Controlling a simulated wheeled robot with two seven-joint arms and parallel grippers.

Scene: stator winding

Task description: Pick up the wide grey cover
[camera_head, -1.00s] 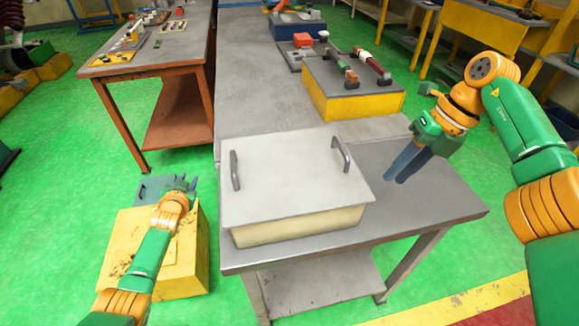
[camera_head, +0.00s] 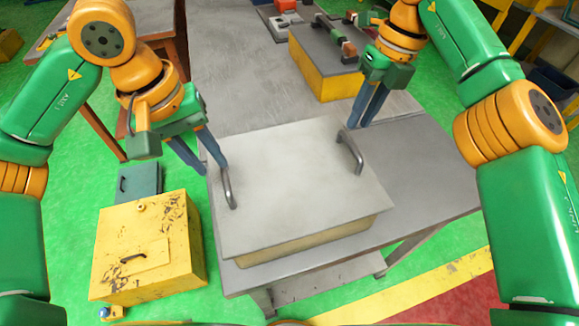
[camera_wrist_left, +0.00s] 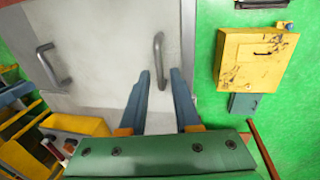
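The wide grey cover (camera_head: 290,180) is a flat plate on a cream box (camera_head: 310,242) on the grey table. It has a dark metal handle at its left edge (camera_head: 228,188) and another at its right (camera_head: 352,152). My left gripper (camera_head: 211,170) is open and empty, its fingertips just above and beside the left handle. In the left wrist view the left handle (camera_wrist_left: 158,62) lies just ahead of the open fingers (camera_wrist_left: 160,78), and the right handle (camera_wrist_left: 48,66) is further left. My right gripper (camera_head: 360,124) is open and empty, just behind and above the right handle.
A yellow box (camera_head: 150,245) stands on the green floor left of the table, with a dark grey plate (camera_head: 138,183) behind it. A yellow box with a grey top (camera_head: 328,75) stands further back. The grey table (camera_head: 435,170) is clear right of the cover.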

